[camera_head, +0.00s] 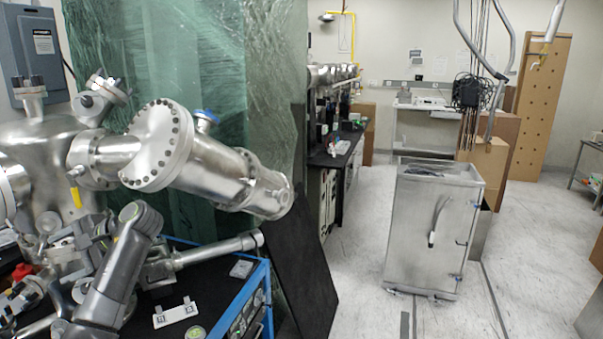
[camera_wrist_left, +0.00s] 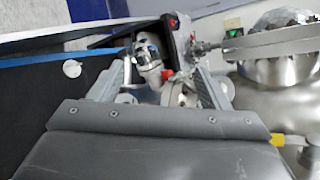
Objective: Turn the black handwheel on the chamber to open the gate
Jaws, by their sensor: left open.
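The steel vacuum chamber (camera_head: 40,150) stands at the left in the head view, with a flanged tube (camera_head: 215,170) reaching right. I cannot make out the black handwheel for certain in either view. My left arm (camera_head: 112,270) rises in front of the chamber's lower part and hides some of it. In the left wrist view my left gripper (camera_wrist_left: 162,84) is open, its two fingers apart. A metal fitting (camera_wrist_left: 149,74) shows between and beyond the fingers; I cannot tell whether they touch it. A dark part with red pieces (camera_wrist_left: 178,42) is just past it. My right gripper is not in view.
A blue-framed bench with a black top (camera_head: 205,287) is below the chamber. Green plastic sheeting (camera_head: 185,65) hangs behind, and a black panel (camera_head: 310,265) leans beside the bench. A steel cabinet (camera_head: 430,230) stands on the open floor at right.

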